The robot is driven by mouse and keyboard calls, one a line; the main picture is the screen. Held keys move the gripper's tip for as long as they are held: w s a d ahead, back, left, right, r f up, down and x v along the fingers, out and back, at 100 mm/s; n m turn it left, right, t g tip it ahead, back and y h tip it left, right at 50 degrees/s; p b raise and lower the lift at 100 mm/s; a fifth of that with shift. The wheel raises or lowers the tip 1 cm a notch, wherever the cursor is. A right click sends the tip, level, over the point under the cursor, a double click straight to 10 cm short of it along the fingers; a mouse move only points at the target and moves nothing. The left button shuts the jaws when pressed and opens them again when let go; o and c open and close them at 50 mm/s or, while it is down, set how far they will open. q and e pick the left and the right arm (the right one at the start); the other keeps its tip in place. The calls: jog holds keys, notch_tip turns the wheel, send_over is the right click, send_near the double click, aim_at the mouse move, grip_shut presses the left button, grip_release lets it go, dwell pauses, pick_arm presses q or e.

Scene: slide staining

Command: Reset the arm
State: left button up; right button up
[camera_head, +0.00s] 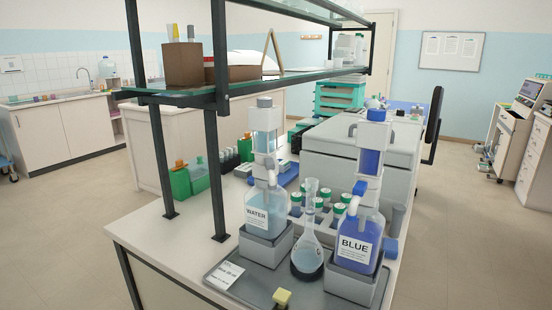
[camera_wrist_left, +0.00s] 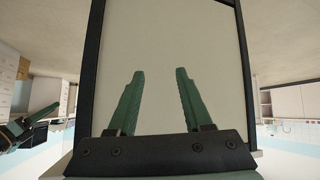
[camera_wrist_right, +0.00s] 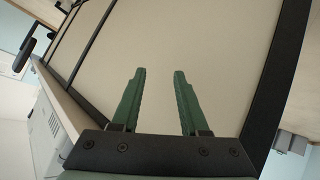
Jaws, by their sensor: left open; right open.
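My left gripper (camera_wrist_left: 158,100) shows in the left wrist view with its two green fingers apart and nothing between them. My right gripper (camera_wrist_right: 160,100) shows in the right wrist view, also with its green fingers apart and empty. Behind the fingers in both wrist views is a pale panel with a dark frame. Neither arm shows in the head view. On the bench there, a WATER bottle (camera_head: 259,212) and a BLUE bottle (camera_head: 356,249) stand upright in grey holders. A flask (camera_head: 307,257) with clear liquid stands between them on the grey tray (camera_head: 254,290).
A shelf (camera_head: 300,75) on dark posts overhangs the bench's left side. Several green-capped vials (camera_head: 339,209) stand behind the flask. A yellow block (camera_head: 282,297) lies at the tray's front. A large grey machine (camera_head: 362,150) stands farther back. The bench's front left corner is clear.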

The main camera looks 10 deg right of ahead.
jog(key=s+a+f+m+g+y, duration=0.2)
jog(key=s+a+f+y, duration=0.15)
jog(key=s+a, duration=1.1)
pick_arm(q)
notch_tip(320, 180, up, 8)
jog(key=s+a+p, duration=0.1)
jog(key=a+p, duration=0.1)
jog(key=p, duration=0.8)
jog(key=shift+s+a+n+y, duration=0.25)
jog(key=shift+a+n+y, duration=0.05)
jog(key=shift+a+y, duration=0.1)
pick_arm(e)
notch_tip(320, 180, up, 8)
jog(key=s+m+h, duration=0.1)
jog(key=shift+s, duration=0.2)
pick_arm(q)
jog(key=shift+w+d, duration=0.1)
